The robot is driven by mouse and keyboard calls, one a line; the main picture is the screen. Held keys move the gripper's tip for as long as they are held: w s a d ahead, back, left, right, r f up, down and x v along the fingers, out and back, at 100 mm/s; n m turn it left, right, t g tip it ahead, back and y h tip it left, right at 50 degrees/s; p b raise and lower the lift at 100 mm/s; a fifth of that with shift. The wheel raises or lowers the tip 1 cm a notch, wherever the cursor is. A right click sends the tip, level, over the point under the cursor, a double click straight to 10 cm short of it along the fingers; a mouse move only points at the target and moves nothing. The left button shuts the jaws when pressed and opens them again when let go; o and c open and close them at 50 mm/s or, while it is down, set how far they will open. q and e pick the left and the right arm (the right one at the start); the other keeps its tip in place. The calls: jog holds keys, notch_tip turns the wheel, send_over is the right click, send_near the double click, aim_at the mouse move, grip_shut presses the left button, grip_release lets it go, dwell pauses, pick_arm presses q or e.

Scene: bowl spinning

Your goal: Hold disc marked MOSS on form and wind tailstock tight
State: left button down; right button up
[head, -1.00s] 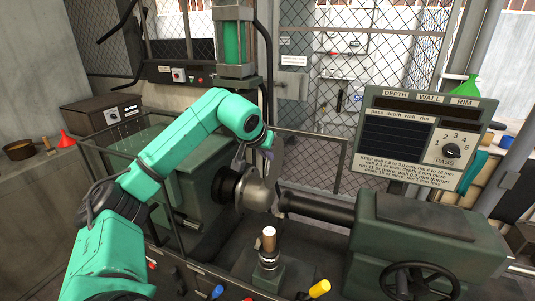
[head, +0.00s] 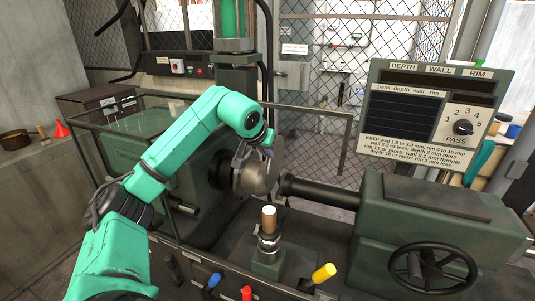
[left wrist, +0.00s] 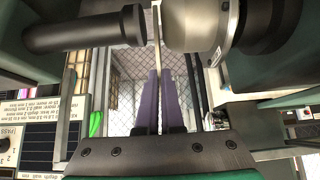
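My left gripper (head: 262,148) reaches in from the left above the lathe's spindle. Its purple fingers (left wrist: 160,105) are shut on the thin disc (head: 260,175), which shows edge-on in the left wrist view (left wrist: 157,28). No MOSS mark is readable on it. The rounded metal form (left wrist: 184,25) is just beside the disc, and I cannot tell whether they touch. The dark tailstock ram (head: 318,191) points at the disc's other face; a small gap shows in the left wrist view (left wrist: 85,30). The tailstock handwheel (head: 433,271) is at the lower right. My right gripper is out of view.
A tool post with a wooden-looking roller (head: 269,220) stands below and in front of the disc. Blue, red and yellow (head: 324,272) handles line the front. A display panel (head: 430,115) stands behind the tailstock (head: 430,220). A guard rail (head: 320,112) runs behind.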

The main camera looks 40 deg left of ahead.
aim_at(267, 176)
pick_arm(q)
jog(key=shift+f+b, duration=1.7)
jog(key=shift+f, duration=0.1)
jog(key=shift+f+b, duration=1.45)
jog(key=shift+f, duration=0.75)
jog(key=shift+s, duration=0.1)
